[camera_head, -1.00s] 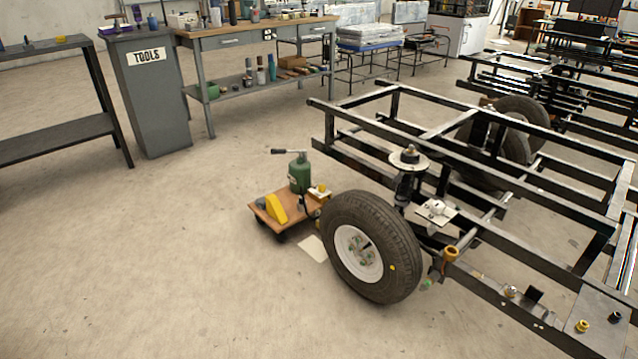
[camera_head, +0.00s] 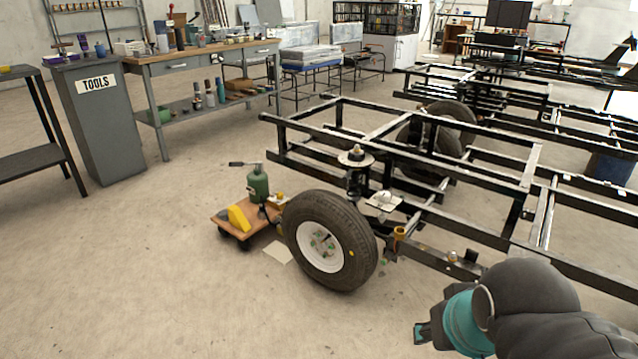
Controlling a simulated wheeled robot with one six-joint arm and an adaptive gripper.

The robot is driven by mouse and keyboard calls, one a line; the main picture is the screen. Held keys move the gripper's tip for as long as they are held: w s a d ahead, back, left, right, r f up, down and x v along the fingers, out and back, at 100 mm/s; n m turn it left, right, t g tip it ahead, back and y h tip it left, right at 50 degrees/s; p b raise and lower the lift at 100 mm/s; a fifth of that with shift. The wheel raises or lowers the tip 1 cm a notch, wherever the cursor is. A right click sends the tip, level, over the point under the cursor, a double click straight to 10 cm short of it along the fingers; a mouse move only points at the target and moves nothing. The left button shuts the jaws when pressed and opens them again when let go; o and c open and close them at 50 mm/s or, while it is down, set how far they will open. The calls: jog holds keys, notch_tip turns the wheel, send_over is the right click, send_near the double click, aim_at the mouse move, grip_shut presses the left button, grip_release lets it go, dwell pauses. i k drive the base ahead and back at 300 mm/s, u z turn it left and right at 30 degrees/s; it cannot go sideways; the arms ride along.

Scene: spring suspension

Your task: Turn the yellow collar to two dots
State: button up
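A spring strut (camera_head: 355,170) with a round pale top plate rises behind the wheel. My arm reaches in at the lower right, with dark links and a teal joint.
A wooden dolly (camera_head: 232,226) with a yellow wedge (camera_head: 239,217) and a green jack (camera_head: 258,186) sits left of the wheel. A grey TOOLS cabinet (camera_head: 103,130) and a workbench (camera_head: 200,58) stand behind. The floor at front left is clear.

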aim_at(346, 177)
jog(key=z, duration=0.5)
jog(key=k, duration=1.2)
jog(key=u, duration=0.5)
jog(key=i, duration=1.6)
jog(key=z, duration=0.55)
